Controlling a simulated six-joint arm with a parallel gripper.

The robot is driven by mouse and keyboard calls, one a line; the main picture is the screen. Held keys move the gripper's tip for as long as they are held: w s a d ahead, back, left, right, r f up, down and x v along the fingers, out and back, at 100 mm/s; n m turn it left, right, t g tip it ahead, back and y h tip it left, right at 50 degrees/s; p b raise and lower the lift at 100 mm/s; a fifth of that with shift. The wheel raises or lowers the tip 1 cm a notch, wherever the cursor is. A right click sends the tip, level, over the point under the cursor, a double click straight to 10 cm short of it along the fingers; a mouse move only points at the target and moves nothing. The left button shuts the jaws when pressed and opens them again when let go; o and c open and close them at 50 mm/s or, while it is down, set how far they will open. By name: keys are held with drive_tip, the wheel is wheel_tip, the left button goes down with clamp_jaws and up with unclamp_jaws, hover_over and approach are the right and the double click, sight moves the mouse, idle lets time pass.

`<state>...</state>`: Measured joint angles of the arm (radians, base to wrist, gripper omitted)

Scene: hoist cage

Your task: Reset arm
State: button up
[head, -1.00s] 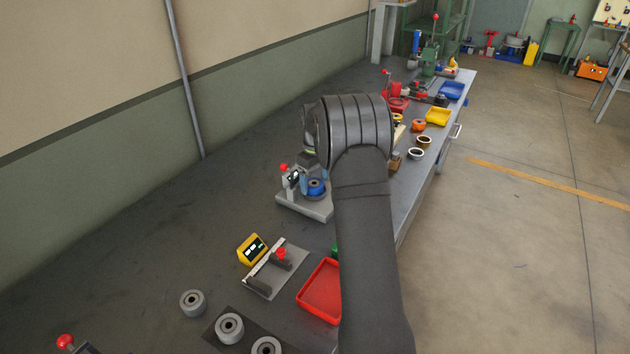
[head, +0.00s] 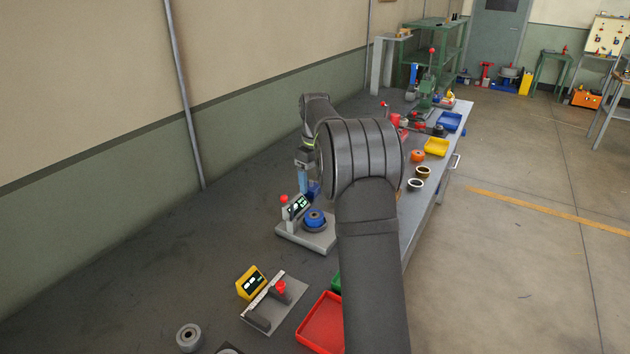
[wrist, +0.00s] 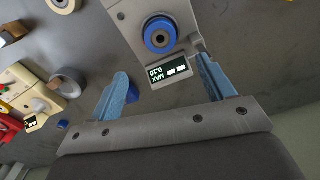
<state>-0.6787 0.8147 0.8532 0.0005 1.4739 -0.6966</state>
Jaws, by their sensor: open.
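My gripper (wrist: 161,66) is open, with its two light-blue fingers apart and nothing visible between them. In the head view my gripper (head: 304,182) hangs beyond the gauge stand, partly hidden by my arm. The gauge stand (head: 318,240) has a grey base, a red knob, a dark display (head: 296,207) and a blue ring part (head: 314,218) seated on it. In the wrist view, the blue ring part (wrist: 160,36) and the display (wrist: 168,71) show ahead of the fingers, apart from them.
A yellow display box (head: 251,283), a grey fixture with a red knob (head: 275,305) and a red tray (head: 323,325) are near. A grey ring (head: 189,338) lies at front left. The bench's left side is largely clear.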

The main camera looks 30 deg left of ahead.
approach(315, 215)
drive_tip(key=shift+s+f, duration=0.1)
drive_tip(key=shift+f, duration=2.45)
drive_tip(key=shift+f, duration=1.6)
wheel_tip(315, 215, up, 4)
drive_tip(key=shift+f, duration=0.1)
drive_tip(key=w+d+r, duration=0.2)
drive_tip(key=d+r, duration=0.5)
drive_tip(key=d, duration=0.5)
drive_tip(key=w+d+f, duration=0.2)
drive_tip(key=w, duration=0.4)
drive_tip(key=w+d+f, duration=0.2)
drive_tip(key=w, duration=0.5)
drive_tip(key=a+f, duration=0.2)
drive_tip(key=a, duration=0.1)
drive_tip(key=a+f, duration=0.2)
drive_tip(key=a, duration=0.2)
drive_tip(key=a+f, duration=0.3)
drive_tip(key=a, duration=0.1)
drive_tip(key=shift+s+f, duration=0.1)
drive_tip(key=shift+s, duration=0.05)
drive_tip(key=shift+a+f, duration=0.35)
